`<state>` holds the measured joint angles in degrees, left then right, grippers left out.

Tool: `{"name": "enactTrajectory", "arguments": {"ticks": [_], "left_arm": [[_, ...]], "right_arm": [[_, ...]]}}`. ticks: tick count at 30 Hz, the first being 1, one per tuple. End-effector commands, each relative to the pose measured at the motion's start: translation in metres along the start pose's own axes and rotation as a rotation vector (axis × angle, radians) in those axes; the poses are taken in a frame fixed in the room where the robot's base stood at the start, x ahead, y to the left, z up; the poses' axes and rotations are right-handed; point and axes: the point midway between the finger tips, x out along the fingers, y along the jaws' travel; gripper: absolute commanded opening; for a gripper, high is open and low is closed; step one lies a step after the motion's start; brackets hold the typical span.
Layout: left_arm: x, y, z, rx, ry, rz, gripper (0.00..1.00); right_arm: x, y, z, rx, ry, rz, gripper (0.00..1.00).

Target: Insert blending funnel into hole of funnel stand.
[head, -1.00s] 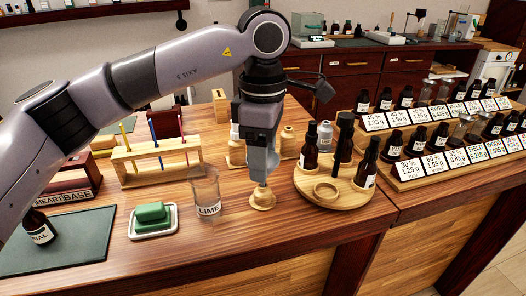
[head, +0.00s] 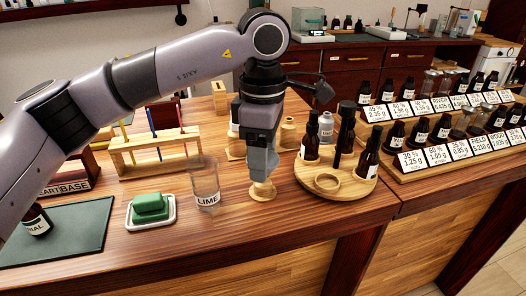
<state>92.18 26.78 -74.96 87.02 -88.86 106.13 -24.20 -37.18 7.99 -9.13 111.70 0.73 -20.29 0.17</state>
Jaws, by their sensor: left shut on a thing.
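The ring looks empty and apart from the held piece. My right gripper is not in view.
The stand also carries dark bottles (head: 366,157). A clear LIME glass (head: 206,186) stands left of the gripper, near a white dish (head: 151,224) with green soap. A wooden tube rack (head: 154,157) and turned wooden pieces (head: 288,133) stand behind. The table front is clear.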

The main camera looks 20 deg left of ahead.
Motion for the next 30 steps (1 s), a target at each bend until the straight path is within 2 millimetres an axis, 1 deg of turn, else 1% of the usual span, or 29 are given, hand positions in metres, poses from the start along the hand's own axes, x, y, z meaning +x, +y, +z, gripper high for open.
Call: {"name": "enactTrajectory", "arguments": {"ticks": [2, 7, 8, 9, 10, 20, 23, 30], "left_arm": [[0.003, 0.0, 0.0, 0.0, 0.0, 0.0, 0.33], [0.002, 0.0, 0.0, 0.0, 0.0, 0.0, 0.33], [0.002, 0.0, 0.0, 0.0, 0.0, 0.0, 0.67], [0.002, 0.0, 0.0, 0.0, 0.0, 0.0, 0.8], [0.002, 0.0, 0.0, 0.0, 0.0, 0.0, 0.89], [0.0, 0.0, 0.0, 0.0, 0.0, 0.001, 0.9], [-0.01, 0.0, 0.0, 0.0, 0.0, 0.002, 0.9], [-0.05, 0.0, 0.0, 0.0, -0.001, 0.003, 0.9]], "right_arm": [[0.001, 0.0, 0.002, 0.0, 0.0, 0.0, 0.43], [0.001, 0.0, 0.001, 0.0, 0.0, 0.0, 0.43], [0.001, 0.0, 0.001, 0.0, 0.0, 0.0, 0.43], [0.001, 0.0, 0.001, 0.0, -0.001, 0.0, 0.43], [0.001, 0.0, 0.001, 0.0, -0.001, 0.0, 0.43], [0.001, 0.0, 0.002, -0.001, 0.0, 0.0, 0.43], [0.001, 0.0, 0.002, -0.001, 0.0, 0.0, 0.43], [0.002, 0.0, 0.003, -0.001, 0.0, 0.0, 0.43]]}}
